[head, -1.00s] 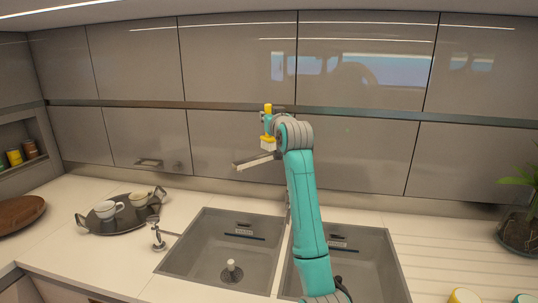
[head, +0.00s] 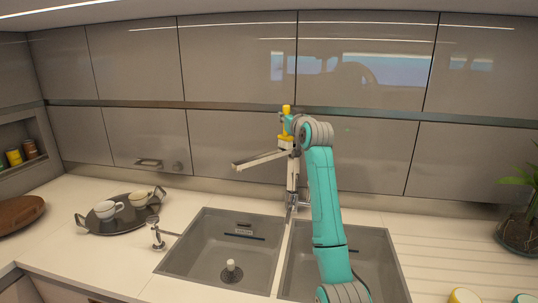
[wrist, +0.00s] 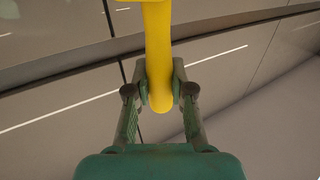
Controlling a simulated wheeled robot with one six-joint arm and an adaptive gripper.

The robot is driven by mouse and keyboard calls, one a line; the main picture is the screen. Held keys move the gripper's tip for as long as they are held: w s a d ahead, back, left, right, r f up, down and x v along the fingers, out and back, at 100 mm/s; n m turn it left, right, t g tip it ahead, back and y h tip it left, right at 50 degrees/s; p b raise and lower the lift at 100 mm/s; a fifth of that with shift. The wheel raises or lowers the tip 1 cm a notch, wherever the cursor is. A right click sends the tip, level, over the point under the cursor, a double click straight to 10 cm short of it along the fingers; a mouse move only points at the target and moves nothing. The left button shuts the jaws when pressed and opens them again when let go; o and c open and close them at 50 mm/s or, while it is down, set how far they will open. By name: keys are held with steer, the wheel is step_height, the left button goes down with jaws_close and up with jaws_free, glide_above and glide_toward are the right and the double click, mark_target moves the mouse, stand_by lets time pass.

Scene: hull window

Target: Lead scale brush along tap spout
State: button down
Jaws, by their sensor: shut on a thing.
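The scale brush is yellow; in the head view its handle top (head: 286,109) stands upright above my gripper (head: 288,125), with a yellow block and pale underside below. In the wrist view its yellow handle (wrist: 157,50) passes between the two fingers of my gripper (wrist: 160,92), which are shut on it. The tap spout (head: 258,160) is a grey bar reaching left from the tap column (head: 292,178). The brush head is at the spout's right end, close to the column. I cannot tell whether its bristles touch the spout. My wrist partly hides the tap top.
Two sink basins lie below; the left one (head: 192,258) holds a white-topped plug (head: 231,268). A small side tap (head: 157,234) and a dark tray (head: 92,222) with two cups stand left. A potted plant (head: 520,230) is at right. Cabinets rise close behind.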

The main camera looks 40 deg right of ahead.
steer(key=shift+a+f, duration=0.1)
steer(key=shift+f, duration=0.25)
stand_by(0.5)
steer(key=a+r, duration=0.2)
steer(key=a, duration=1.2)
steer(key=shift+w+a+r, duration=0.15)
steer(key=shift+w+a, duration=0.05)
steer(key=shift+a, duration=0.2)
stand_by(0.4)
steer(key=shift+r, duration=0.1)
stand_by(0.4)
step_height(320, 180, up, 5)
steer(key=shift+f, duration=0.1)
stand_by(0.4)
